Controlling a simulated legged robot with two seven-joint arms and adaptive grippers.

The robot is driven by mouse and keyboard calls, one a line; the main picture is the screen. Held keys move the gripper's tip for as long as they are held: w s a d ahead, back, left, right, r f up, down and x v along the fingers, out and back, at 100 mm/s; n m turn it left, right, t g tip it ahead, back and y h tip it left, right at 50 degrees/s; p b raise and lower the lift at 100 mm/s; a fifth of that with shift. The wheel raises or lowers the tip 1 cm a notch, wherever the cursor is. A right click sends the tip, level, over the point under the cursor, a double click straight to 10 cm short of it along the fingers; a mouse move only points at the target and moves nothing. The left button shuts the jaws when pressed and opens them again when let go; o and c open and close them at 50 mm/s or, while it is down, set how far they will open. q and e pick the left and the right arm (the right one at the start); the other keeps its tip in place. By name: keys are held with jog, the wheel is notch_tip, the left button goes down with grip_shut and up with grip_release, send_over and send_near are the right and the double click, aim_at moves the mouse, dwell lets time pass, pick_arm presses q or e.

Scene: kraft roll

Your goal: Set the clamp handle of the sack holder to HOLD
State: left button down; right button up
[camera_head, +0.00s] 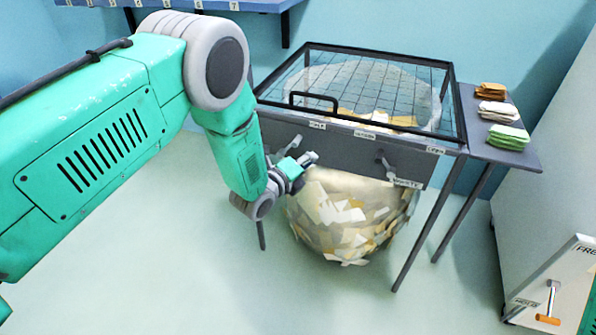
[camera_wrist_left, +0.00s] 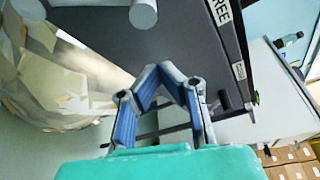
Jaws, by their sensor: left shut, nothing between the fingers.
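The sack holder is a dark grey frame (camera_head: 345,148) with a mesh lid, over a bulging sack (camera_head: 345,215) covered in paper scraps. A grey handle (camera_head: 385,164) sits on the right half of its front panel; a second lever-like part (camera_head: 290,146) is at the left, close to my left gripper (camera_head: 308,159). Small labels line the panel; most are too blurred to read. In the left wrist view, my shut, empty gripper (camera_wrist_left: 160,72) is below the dark panel (camera_wrist_left: 185,45), which carries a FREE label (camera_wrist_left: 222,12). A pale grey cylinder (camera_wrist_left: 143,14) lies beyond the fingertips, apart from them. My right gripper is out of view.
A side shelf (camera_head: 515,148) at the right holds folded cloths (camera_head: 506,137). A pale cabinet (camera_head: 560,285) with an orange-ended handle (camera_head: 548,320) stands at the lower right. A blue shelf (camera_head: 270,4) is above. The floor in front is clear.

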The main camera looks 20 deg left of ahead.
aim_at(309, 143)
pick_arm(q)
jog(key=shift+b+x, duration=0.3)
jog(key=shift+x, duration=0.8)
jog(key=a, duration=0.1)
jog(key=a+r, duration=0.1)
jog(key=a, duration=0.1)
jog(key=shift+r, duration=0.2)
jog(key=shift+a+r, duration=0.1)
jog(key=shift+a, duration=0.35)
jog(key=shift+r, duration=0.1)
